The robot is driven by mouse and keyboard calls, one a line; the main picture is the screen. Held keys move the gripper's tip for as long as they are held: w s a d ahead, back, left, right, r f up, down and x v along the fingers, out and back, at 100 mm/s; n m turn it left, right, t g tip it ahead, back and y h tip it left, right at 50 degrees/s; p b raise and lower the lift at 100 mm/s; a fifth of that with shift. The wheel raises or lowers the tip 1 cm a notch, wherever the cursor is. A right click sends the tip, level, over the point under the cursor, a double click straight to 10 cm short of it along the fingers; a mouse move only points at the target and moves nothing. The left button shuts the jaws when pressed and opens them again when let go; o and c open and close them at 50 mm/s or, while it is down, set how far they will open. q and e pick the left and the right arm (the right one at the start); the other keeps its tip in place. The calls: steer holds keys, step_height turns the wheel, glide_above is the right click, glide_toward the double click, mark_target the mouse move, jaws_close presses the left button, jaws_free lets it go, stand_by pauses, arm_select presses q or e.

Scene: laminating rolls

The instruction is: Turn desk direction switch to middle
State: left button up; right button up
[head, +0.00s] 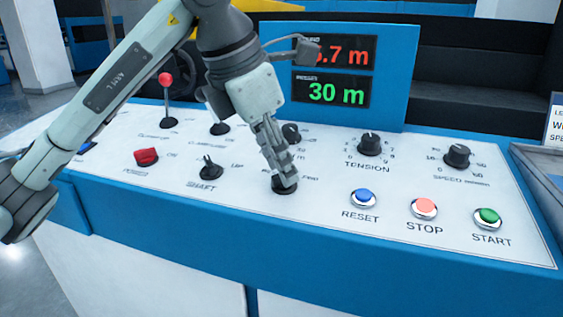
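A black rotary switch (285,188) sits in the front row of the white control panel, between the SHAFT switch and the blue RESET button. The lettering beside it is partly hidden, so I cannot read its full label. My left gripper (283,176) points down onto this switch, with its fingertips at the knob. The fingers cover most of the knob, so its pointing direction is hidden. I cannot tell whether the fingers are closed on it. My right gripper is not in view.
The SHAFT switch (210,168) and a red switch (146,157) are to the left. RESET (363,198), STOP (424,208) and START (487,218) buttons are to the right. TENSION (370,144) and SPEED (457,156) knobs stand behind them. A display (333,92) reads 30 m.

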arm_select(q)
steer(key=shift+w+d+f, duration=0.2)
steer(key=shift+f, duration=0.35)
jaws_close()
